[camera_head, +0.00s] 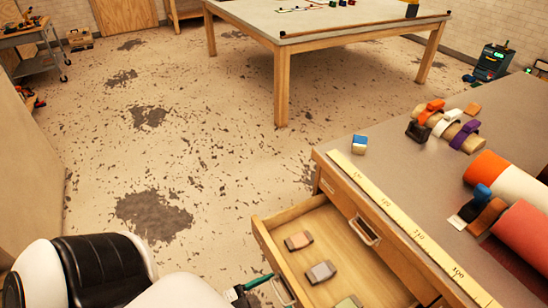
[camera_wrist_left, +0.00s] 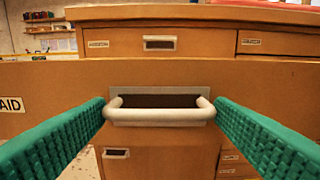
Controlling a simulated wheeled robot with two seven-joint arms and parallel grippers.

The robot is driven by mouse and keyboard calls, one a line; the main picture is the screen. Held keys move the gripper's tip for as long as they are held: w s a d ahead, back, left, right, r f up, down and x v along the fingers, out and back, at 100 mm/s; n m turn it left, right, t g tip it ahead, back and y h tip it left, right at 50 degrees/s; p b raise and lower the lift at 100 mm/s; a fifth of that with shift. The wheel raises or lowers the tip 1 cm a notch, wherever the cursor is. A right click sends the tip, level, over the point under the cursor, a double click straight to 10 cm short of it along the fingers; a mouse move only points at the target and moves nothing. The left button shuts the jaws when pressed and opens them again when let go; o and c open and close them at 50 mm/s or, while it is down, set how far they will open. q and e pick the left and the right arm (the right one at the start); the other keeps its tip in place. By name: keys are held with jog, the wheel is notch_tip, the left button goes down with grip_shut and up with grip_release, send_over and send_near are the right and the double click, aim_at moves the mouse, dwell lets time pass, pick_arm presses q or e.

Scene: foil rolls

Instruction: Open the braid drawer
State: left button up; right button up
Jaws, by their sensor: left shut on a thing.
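The open drawer (camera_head: 300,215) is pulled out from the wooden bench's front, with several small blocks lying inside it. In the left wrist view its front (camera_wrist_left: 250,75) carries a partly cut-off label (camera_wrist_left: 11,104) reading "AID". Its pale bar handle (camera_wrist_left: 160,115) is in the middle of that view and also shows at the bottom of the head view (camera_head: 283,293). My left gripper (camera_wrist_left: 159,107) has its green fingers at the two ends of this handle and is shut on it. In the head view one green finger shows beside the handle. My right gripper is not in view.
A closed drawer with a handle (camera_head: 365,231) is beside the open one. The grey benchtop (camera_head: 400,185) holds a yellow ruler strip (camera_head: 400,220), a blue-and-white block (camera_head: 360,144) and several coloured rolls (camera_head: 510,180). Another table (camera_head: 330,22) stands behind.

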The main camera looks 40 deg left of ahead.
pick_arm(q)
jog(key=shift+d, duration=0.2)
jog(key=o, duration=1.2)
jog(key=shift+c, duration=0.2)
jog(key=shift+s, duration=0.1)
jog(key=b+v, duration=0.2)
jog(key=v, duration=1)
